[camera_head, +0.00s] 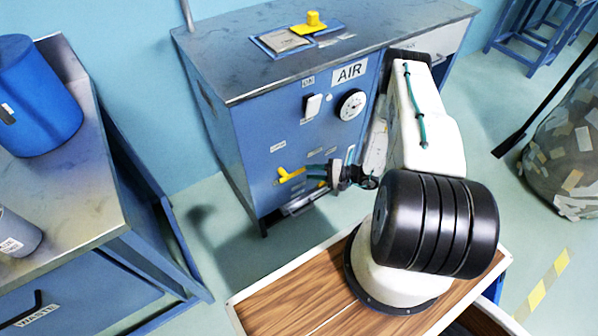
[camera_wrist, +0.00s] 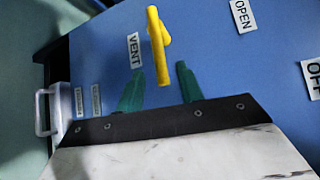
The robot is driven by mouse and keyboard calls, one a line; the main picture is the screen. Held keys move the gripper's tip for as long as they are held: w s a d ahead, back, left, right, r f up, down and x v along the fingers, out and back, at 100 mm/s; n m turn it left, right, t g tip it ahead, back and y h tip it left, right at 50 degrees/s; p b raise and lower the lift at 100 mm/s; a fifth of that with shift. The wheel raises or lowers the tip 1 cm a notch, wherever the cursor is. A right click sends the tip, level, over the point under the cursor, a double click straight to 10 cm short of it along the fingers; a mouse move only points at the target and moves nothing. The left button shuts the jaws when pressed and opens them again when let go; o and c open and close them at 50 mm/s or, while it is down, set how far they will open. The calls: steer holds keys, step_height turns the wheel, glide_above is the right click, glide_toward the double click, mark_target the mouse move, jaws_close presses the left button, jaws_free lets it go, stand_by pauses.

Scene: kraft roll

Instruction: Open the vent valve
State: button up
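The yellow vent valve handle (camera_head: 291,175) is on the blue front of the air cabinet (camera_head: 262,135), low down. In the wrist view the handle (camera_wrist: 156,42) runs nearly upright in the picture, beside the VENT label (camera_wrist: 134,50). An OPEN label (camera_wrist: 243,15) is to its right. My gripper (camera_head: 318,176) is just right of the handle in the head view. In the wrist view its two green fingers (camera_wrist: 160,68) are apart, with the handle's lower end between them in the picture. I cannot tell whether they touch it.
The cabinet front also has a gauge (camera_head: 351,104), a white switch (camera_head: 312,104) and an AIR label (camera_head: 350,71). A yellow item (camera_head: 305,27) lies on its top. A bench with a blue drum (camera_head: 38,95) is at left. A stuffed sack (camera_head: 565,150) is at right.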

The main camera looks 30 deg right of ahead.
mark_target(299, 172)
steer(key=x, duration=0.5)
steer(key=shift+w+a, duration=0.25)
jaws_close()
